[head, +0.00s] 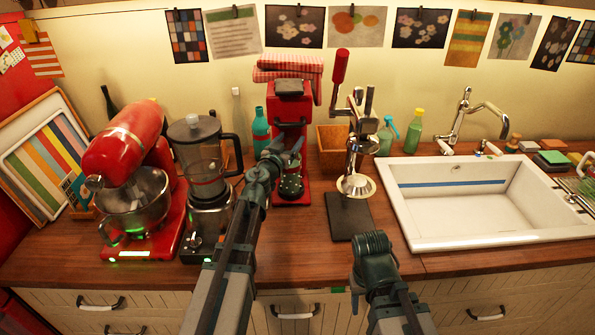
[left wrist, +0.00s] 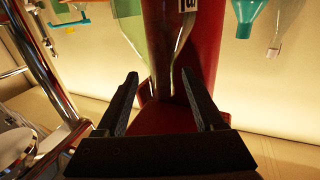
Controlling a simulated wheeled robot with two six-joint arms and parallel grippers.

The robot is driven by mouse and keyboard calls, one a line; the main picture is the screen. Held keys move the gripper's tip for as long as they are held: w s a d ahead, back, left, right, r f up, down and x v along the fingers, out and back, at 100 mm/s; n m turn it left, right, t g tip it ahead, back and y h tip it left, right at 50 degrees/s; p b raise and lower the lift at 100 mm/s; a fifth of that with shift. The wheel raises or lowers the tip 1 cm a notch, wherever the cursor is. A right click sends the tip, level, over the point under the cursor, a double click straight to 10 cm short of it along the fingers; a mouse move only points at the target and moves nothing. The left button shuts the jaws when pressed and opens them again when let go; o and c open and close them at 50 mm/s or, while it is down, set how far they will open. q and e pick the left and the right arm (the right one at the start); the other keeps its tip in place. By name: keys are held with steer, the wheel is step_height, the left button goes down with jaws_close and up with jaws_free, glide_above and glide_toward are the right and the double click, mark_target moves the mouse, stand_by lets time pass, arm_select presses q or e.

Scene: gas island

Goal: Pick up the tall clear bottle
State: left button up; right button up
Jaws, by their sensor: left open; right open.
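The tall clear bottle (head: 237,112) stands upright near the back wall, behind the blender. The blender hides its lower part. A pale, slim bottle that looks like it shows upside down at the upper right of the left wrist view (left wrist: 282,27). My left gripper (head: 288,148) is in front of the red coffee machine, to the right of the clear bottle and apart from it. Its two fingers are spread and empty in the left wrist view (left wrist: 162,95). My right arm's bent link shows at the lower middle, but its gripper does not show.
The blender (head: 205,165) and red mixer (head: 125,140) stand to the left. A teal bottle (head: 261,128) stands between the clear bottle and the red coffee machine (head: 289,112). A lever press (head: 357,150) and white sink (head: 420,205) are to the right. The front counter strip is clear.

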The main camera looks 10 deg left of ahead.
arm_select(q)
steer(key=shift+w, duration=0.5)
steer(key=shift+s+a, duration=0.1)
steer(key=shift+c, duration=0.7)
jaws_close()
